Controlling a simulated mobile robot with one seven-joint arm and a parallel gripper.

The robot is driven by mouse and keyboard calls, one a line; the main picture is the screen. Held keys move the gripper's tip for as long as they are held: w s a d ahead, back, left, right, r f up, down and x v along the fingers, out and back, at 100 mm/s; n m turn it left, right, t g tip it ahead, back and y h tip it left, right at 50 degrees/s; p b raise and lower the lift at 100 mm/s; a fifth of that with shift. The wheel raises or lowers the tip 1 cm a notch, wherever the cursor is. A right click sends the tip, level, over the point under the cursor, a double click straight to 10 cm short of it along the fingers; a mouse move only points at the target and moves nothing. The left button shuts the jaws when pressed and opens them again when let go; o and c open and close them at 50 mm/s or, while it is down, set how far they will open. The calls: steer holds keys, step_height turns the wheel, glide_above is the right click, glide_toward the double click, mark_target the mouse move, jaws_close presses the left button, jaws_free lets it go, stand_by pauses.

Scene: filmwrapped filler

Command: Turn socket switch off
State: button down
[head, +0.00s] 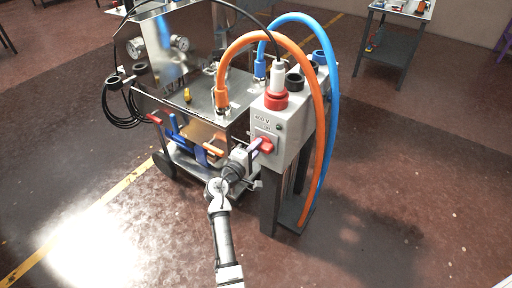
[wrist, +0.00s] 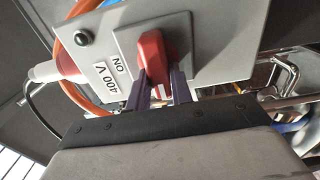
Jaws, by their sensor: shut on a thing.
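The socket switch is a red rotary knob (head: 266,144) on a grey plate on the front of a light grey box (head: 283,124). In the wrist view the red knob (wrist: 153,55) sits on its square plate (wrist: 185,38), with "ON" and "400 V" labels beside it. My gripper (head: 256,148) reaches the knob from the left in the head view. In the wrist view the dark fingers of my gripper (wrist: 162,86) are shut on the lower end of the knob, one on each side. The fingertips partly hide the knob's end.
A red plug socket (head: 275,99) with a black cable sits on top of the box. Orange (head: 318,120) and blue (head: 333,100) hoses arch over and down beside it. A metal machine cart (head: 190,95) stands close behind my gripper. The floor in front is clear.

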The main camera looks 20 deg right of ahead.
stand_by(0.3)
steer(key=c, duration=1.2)
jaws_free()
steer(key=shift+c, duration=0.2)
steer(key=b+v, duration=0.2)
steer(key=v, duration=1.2)
steer(key=shift+b, duration=0.4)
